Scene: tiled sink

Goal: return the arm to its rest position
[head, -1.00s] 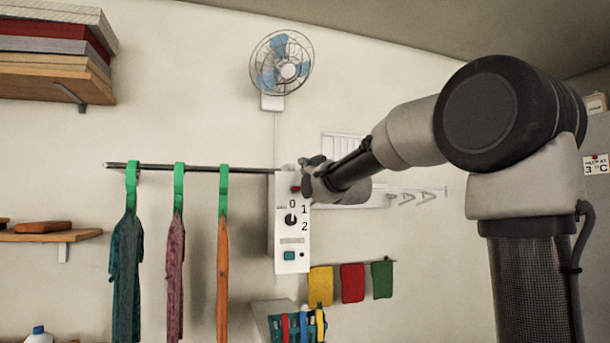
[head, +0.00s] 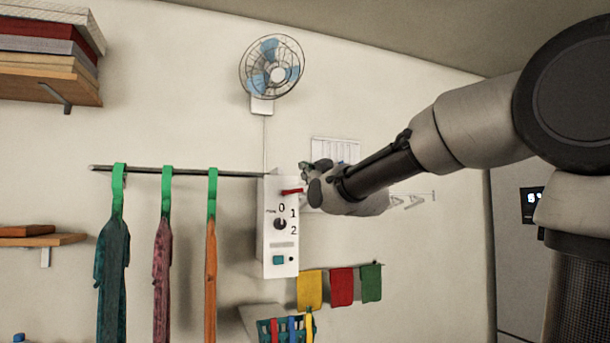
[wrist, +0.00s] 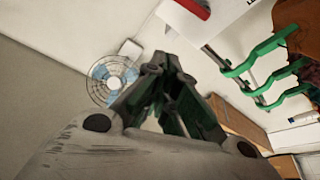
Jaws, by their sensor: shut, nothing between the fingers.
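My arm reaches in from the right in the head view. My gripper (head: 308,182) is by the upper right of a white control box (head: 279,262) on the wall. The box has a red lever (head: 292,191), a dial marked 0, 1, 2 and a teal button. The gripper looks a little apart from the lever, though depth is hard to judge. In the wrist view my gripper (wrist: 160,70) has its fingers together with nothing between them. The red lever (wrist: 195,8) shows at the top edge there.
A wall fan (head: 271,66) is above the box. A rail (head: 185,171) with garments on green hangers is to the left. Shelves (head: 45,86) are at far left, a grey cabinet (head: 516,270) at right.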

